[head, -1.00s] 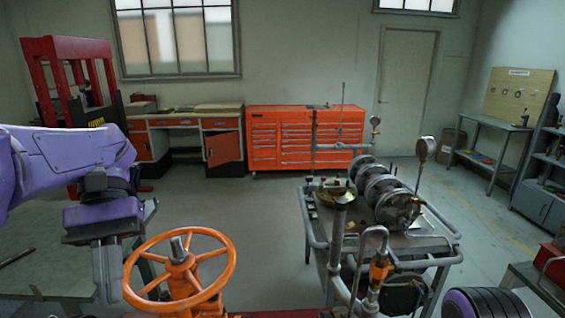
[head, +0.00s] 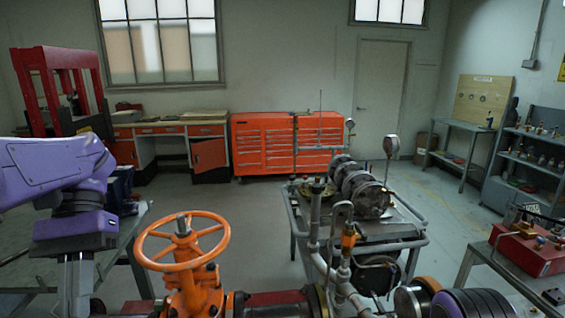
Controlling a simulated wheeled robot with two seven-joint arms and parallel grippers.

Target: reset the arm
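The orange handwheel (head: 223,236) sits on an orange gate valve (head: 191,285) at lower centre-left. It is upright on its stem, with a grey stem tip through its hub. My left arm comes in from the left, and my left gripper (head: 76,290) points down, left of the handwheel and apart from it in the picture. Its fingertips run off the bottom edge, so its opening is unclear. I see nothing held in the visible part. My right gripper is not in view.
A pipe run with a grey pump cart (head: 420,238) stands right of the valve. A red toolbox (head: 535,250) is on a bench at far right. An orange tool cabinet (head: 265,145) stands at the back. A red press (head: 45,58) is at left. The floor between is clear.

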